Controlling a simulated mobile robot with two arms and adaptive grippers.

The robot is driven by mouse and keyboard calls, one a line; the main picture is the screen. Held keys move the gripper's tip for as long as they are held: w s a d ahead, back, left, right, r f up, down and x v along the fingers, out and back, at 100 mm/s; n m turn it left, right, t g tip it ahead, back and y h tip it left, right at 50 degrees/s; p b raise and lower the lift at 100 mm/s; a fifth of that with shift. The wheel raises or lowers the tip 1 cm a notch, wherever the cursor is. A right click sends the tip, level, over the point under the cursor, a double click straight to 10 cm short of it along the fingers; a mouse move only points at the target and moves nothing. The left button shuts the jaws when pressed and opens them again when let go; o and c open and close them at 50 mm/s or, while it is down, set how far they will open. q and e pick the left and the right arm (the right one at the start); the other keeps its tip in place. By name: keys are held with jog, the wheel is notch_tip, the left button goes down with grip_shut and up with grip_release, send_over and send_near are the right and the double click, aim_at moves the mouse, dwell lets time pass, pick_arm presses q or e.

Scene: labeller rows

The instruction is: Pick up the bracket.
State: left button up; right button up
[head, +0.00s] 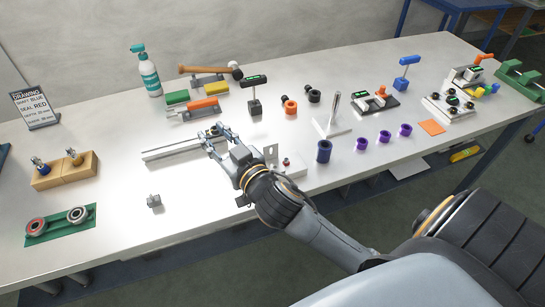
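An upright light metal plate with a hole, which looks like the bracket (271,152), stands just right of my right gripper's body, partly hidden by my arm. A small grey metal piece (154,201) lies alone on the table at the left front; I cannot tell whether it is a bracket too. My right gripper (215,137) reaches in over the table from the lower right. Its two fingers are spread apart, above the right end of a pale metal rail (172,149). I see nothing clearly held between them. My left gripper is out of view.
On the white table (100,125) are a spray bottle (147,75), a mallet (208,70), a wooden block (64,170), a green tray (60,238), a blue cylinder (323,151) and several purple rings (384,136). The table's left middle is mostly clear.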

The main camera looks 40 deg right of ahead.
jog(key=w+a+r+n+t+y, duration=0.2)
jog(key=a+r+n+y, duration=0.4)
jog(key=a+r+y, duration=0.4)
jog(key=s+a+r+n+g+y, duration=0.1)
jog(key=s+a+n+g+y, duration=0.2)
jog(key=n+g, duration=0.35)
jog(key=s+a+r+n+g+y, duration=0.1)
jog(key=a+n+g+y, duration=0.35)
jog(key=n+g, duration=0.2)
jog(key=m+g+h+p, duration=0.2)
jog(key=m+g+h, duration=0.4)
jog(key=h, duration=1.3)
send_over(271, 144)
jog(key=shift+n+g, duration=0.4)
notch_tip(271, 144, down, 18)
jog(key=shift+a+r, duration=0.1)
jog(key=shift+a, duration=0.05)
jog(key=shift+f, duration=0.35)
notch_tip(271, 144, down, 5)
jog(key=shift+r+p, duration=0.1)
jog(key=shift+p, duration=1.1)
jog(key=shift+f, duration=0.3)
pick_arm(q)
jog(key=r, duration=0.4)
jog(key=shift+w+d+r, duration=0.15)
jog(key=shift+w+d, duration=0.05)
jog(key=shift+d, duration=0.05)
pick_arm(e)
grip_shut()
